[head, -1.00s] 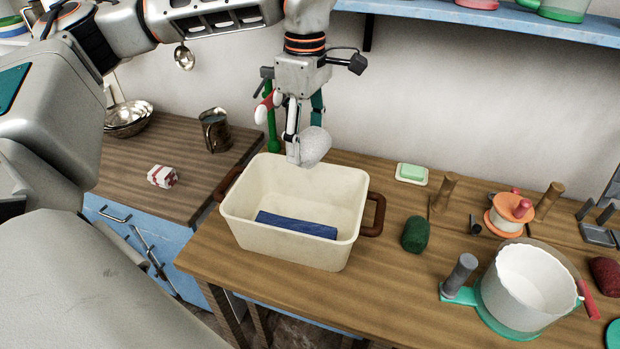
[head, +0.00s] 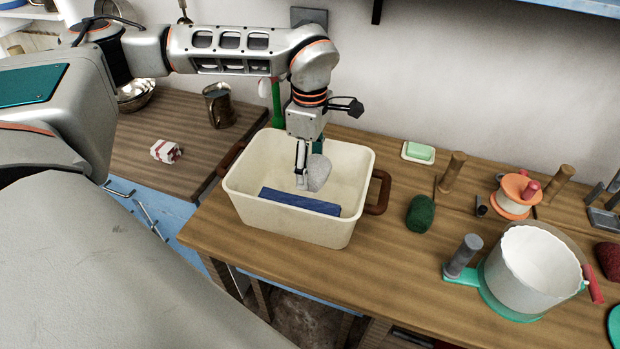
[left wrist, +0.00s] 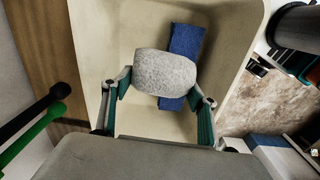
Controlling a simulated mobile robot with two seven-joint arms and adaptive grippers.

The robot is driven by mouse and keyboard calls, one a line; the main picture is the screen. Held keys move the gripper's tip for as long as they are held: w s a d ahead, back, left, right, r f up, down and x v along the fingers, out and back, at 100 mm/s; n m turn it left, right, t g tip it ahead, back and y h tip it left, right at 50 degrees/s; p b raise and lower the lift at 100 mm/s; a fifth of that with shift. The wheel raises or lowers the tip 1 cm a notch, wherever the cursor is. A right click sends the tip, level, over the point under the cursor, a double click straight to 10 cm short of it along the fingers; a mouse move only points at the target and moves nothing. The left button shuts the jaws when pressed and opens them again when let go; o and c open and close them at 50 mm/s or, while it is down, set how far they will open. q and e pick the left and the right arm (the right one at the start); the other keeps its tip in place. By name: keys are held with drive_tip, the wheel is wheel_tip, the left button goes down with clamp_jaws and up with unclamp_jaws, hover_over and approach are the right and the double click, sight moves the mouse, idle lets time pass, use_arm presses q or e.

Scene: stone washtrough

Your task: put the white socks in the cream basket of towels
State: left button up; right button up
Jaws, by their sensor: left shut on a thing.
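The white socks (head: 320,172) are a pale rolled bundle, and they also show in the left wrist view (left wrist: 166,72). My left gripper (head: 308,178) is shut on the bundle, with a finger on each side of it in the left wrist view (left wrist: 161,94). It points down and holds the socks inside the cream basket (head: 290,227), over its back part. A folded blue towel (head: 300,202) lies on the basket floor, also seen in the left wrist view (left wrist: 186,44). The socks partly cover the towel in the wrist view. My right gripper is not in view.
The basket stands on a wooden table with a brown handle (head: 378,192) at its right. A dark green bundle (head: 420,213), a soap dish (head: 418,153) and a white pot (head: 533,268) stand to the right. A metal mug (head: 219,106) is at the left.

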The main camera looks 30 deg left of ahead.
sight(310, 161)
use_arm(q)
drive_tip(key=shift+f, duration=2.15)
drive_tip(key=shift+f, duration=0.3)
drive_tip(key=o, duration=1.2)
drive_tip(key=shift+o, duration=0.2)
wheel_tip(310, 161, up, 13)
drive_tip(key=shift+f, duration=0.2)
drive_tip(key=shift+s, duration=0.1)
